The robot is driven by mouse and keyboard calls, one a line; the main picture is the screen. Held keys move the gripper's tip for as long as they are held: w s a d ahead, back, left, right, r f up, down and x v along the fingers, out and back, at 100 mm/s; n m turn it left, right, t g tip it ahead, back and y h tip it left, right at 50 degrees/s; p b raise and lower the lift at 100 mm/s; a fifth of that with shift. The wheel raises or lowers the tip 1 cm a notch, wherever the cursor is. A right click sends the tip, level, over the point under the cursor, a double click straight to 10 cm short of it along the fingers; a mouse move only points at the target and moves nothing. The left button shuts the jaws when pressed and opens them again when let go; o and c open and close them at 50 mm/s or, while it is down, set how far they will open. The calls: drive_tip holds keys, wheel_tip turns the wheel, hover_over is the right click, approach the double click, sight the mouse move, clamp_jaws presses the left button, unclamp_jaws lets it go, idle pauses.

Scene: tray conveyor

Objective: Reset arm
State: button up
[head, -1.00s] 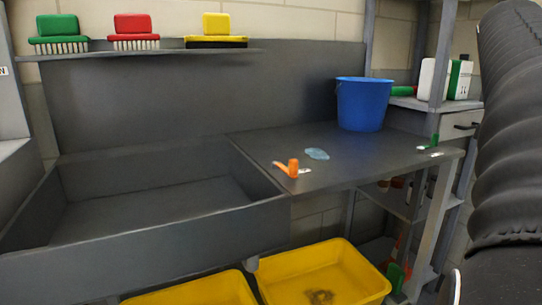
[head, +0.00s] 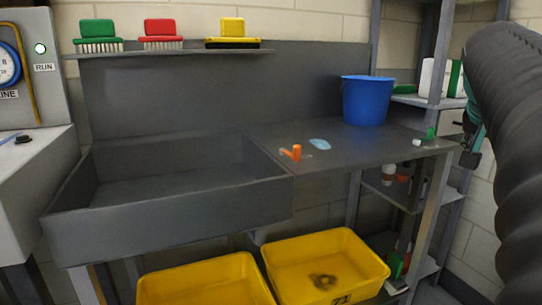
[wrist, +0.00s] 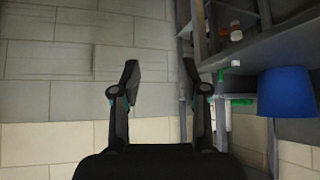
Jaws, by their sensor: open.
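My gripper (wrist: 160,75) shows in the wrist view with its two dark fingers spread wide and nothing between them. A block wall and the side of a shelf lie beyond the fingers. In the head view my arm stands along the right edge, and only a small dark part of its end shows beside it. The fingertips cannot be made out there.
A grey sink (head: 165,215) and worktop (head: 365,150) stand ahead. On the worktop are a blue bucket (head: 366,102) and an orange-handled item (head: 297,153). Yellow tubs (head: 325,240) sit below. Brushes (head: 160,35) line a wall shelf.

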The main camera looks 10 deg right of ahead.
drive_tip(key=s+a+f+n+t+y, duration=0.1)
drive_tip(key=a+f+n+y, duration=0.25)
drive_tip(key=a+f, duration=0.7)
drive_tip(key=s+a+f+n+t+y, duration=0.15)
drive_tip(key=a+f+n, duration=0.45)
drive_tip(key=a, duration=0.8)
drive_tip(key=s+a+f+n+g+y, duration=0.1)
drive_tip(key=s+a+f+n+y, duration=0.1)
drive_tip(key=s+a+f, duration=0.4)
wheel_tip(320, 180, down, 4)
drive_tip(key=shift+a+f, duration=0.15)
drive_tip(key=shift+a, duration=0.7)
